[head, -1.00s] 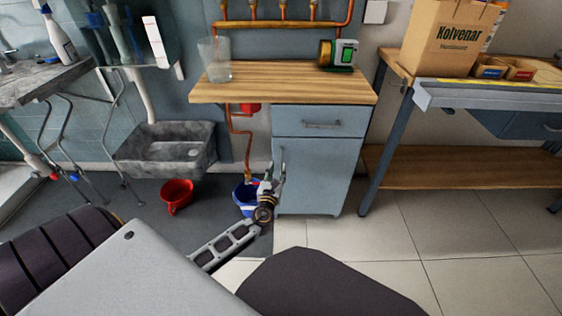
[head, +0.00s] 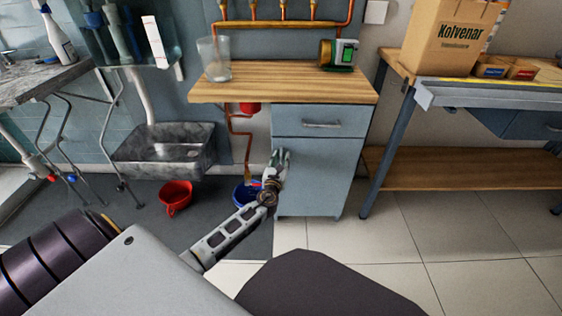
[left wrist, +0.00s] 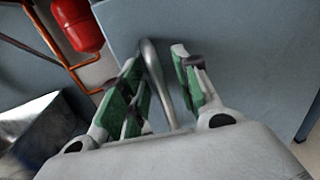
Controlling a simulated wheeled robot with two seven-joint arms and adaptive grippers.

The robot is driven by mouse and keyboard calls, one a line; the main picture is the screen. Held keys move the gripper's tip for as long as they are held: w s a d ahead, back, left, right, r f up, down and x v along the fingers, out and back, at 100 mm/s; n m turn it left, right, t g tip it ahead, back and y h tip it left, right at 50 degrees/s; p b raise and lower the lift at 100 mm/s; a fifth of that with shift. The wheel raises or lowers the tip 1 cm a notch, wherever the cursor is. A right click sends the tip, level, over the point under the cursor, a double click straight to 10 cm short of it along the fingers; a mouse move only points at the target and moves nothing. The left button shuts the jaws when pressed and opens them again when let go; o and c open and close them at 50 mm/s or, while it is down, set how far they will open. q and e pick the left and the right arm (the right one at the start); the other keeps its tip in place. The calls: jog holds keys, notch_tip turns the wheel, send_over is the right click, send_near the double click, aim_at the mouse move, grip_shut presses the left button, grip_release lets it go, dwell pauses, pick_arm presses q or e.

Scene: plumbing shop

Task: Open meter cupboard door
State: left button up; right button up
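The meter cupboard (head: 335,165) is a blue-grey cabinet under a wooden top, with a drawer above a door (head: 318,180). The door looks shut. My left gripper (head: 280,157) is at the left part of the door, hiding its handle in the head view. In the left wrist view, the curved metal door handle (left wrist: 158,78) stands between the green-padded fingers of the left gripper (left wrist: 157,62). The fingers are apart, with a gap showing on the right side of the handle. Contact on the left side is hard to tell. My right gripper is not in view.
A blue bucket (head: 241,194) stands by the cupboard's left side, near my left forearm. A workbench (head: 450,170) stands to the right. The tiled floor before the cupboard is clear.

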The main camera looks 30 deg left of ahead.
pick_arm(q)
jog(key=shift+c, duration=0.4)
grip_shut()
jog(key=shift+s+d, duration=0.1)
jog(key=shift+d, duration=0.05)
